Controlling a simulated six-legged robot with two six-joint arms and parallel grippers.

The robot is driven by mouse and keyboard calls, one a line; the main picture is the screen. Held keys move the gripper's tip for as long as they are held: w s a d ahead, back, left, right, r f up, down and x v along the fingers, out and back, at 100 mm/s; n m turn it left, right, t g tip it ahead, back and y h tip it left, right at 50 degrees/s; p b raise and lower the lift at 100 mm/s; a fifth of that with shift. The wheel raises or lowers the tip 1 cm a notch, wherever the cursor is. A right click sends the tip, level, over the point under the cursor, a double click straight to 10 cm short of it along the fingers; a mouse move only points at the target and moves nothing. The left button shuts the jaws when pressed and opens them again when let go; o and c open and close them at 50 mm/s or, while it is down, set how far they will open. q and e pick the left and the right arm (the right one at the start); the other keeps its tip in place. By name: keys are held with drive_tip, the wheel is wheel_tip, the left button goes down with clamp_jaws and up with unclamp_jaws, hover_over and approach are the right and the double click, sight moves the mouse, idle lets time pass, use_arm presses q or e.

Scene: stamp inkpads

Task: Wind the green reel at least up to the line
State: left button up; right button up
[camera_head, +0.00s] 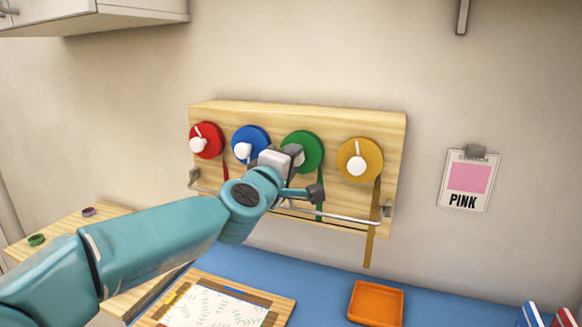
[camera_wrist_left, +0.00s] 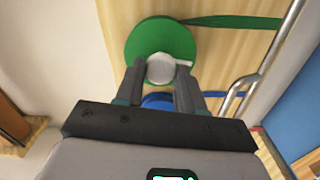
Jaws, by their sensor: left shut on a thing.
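The green reel (camera_head: 309,149) is third from the left on a wooden board on the wall. It also shows in the left wrist view (camera_wrist_left: 150,38). Its green ribbon (camera_head: 320,207) hangs below it, partly hidden by my arm; the ribbon also shows in the wrist view (camera_wrist_left: 235,22). My left gripper (camera_head: 292,156) is at the reel's front, shut on its white crank knob (camera_wrist_left: 160,69), with one finger on each side. I cannot make out a marked line. My right gripper is not in view.
Red (camera_head: 206,140), blue (camera_head: 249,139) and yellow (camera_head: 358,158) reels share the board. A metal rail (camera_head: 345,217) runs along its front. The yellow ribbon (camera_head: 370,245) hangs below the board. An orange tray (camera_head: 376,303) lies on the blue surface below.

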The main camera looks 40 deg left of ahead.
use_arm(q)
drive_tip(key=shift+a+n, duration=0.1)
drive_tip(key=shift+n, duration=0.5)
drive_tip(key=o, duration=0.9)
drive_tip(key=shift+o, duration=0.6)
drive_tip(key=shift+s, duration=0.15)
